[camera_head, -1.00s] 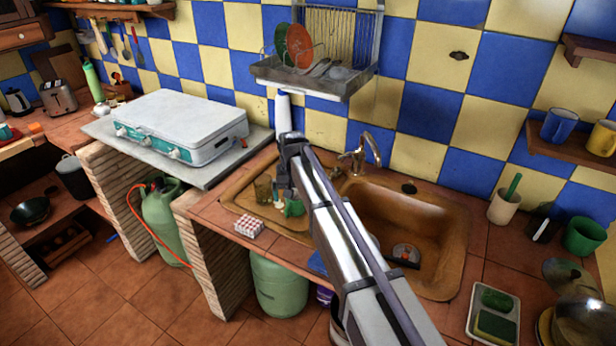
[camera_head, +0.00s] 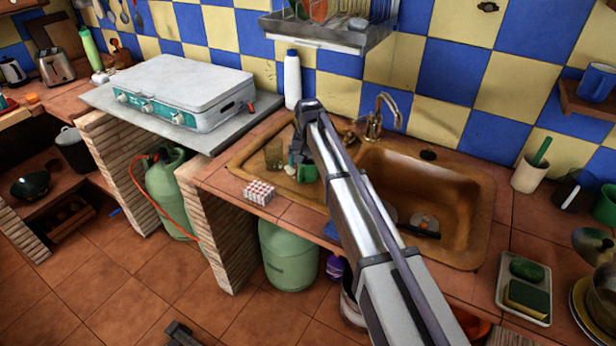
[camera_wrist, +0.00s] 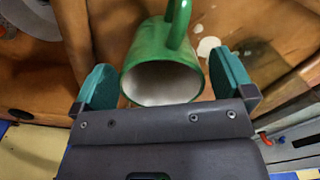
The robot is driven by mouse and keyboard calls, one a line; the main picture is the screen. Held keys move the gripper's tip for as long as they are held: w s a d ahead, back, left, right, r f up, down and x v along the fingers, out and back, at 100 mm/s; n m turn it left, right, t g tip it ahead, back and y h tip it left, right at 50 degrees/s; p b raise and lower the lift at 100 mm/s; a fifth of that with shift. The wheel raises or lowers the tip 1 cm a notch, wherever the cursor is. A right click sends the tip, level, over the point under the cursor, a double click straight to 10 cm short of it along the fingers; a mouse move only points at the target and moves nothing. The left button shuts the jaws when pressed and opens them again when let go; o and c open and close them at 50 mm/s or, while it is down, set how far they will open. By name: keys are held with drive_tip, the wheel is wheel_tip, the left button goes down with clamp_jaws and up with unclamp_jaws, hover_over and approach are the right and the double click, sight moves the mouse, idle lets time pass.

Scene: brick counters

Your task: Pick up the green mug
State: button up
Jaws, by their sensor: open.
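The green mug (camera_head: 308,174) is on the drainboard part of the brown sink, partly hidden behind my arm in the head view. In the wrist view the green mug (camera_wrist: 160,50) shows its pale inside and open rim facing the camera, with its handle at the top of the picture. My gripper (camera_wrist: 165,84) is open, with one teal finger pad on each side of the mug. Gaps show between the mug and both pads. In the head view my gripper (camera_head: 298,160) is small and mostly hidden by the arm.
A white bottle (camera_head: 292,80) stands behind. The faucet (camera_head: 376,117) and sink basin (camera_head: 450,205) are to the right. The dish rack (camera_head: 330,36) hangs above.

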sight(309, 168)
wheel_tip(309, 168, down, 4)
drive_tip(key=shift+r+b, duration=0.1)
drive_tip(key=shift+b, duration=0.95)
drive_tip(key=shift+r, duration=0.3)
drive_tip(key=c, duration=1)
drive_tip(key=shift+p, duration=0.3)
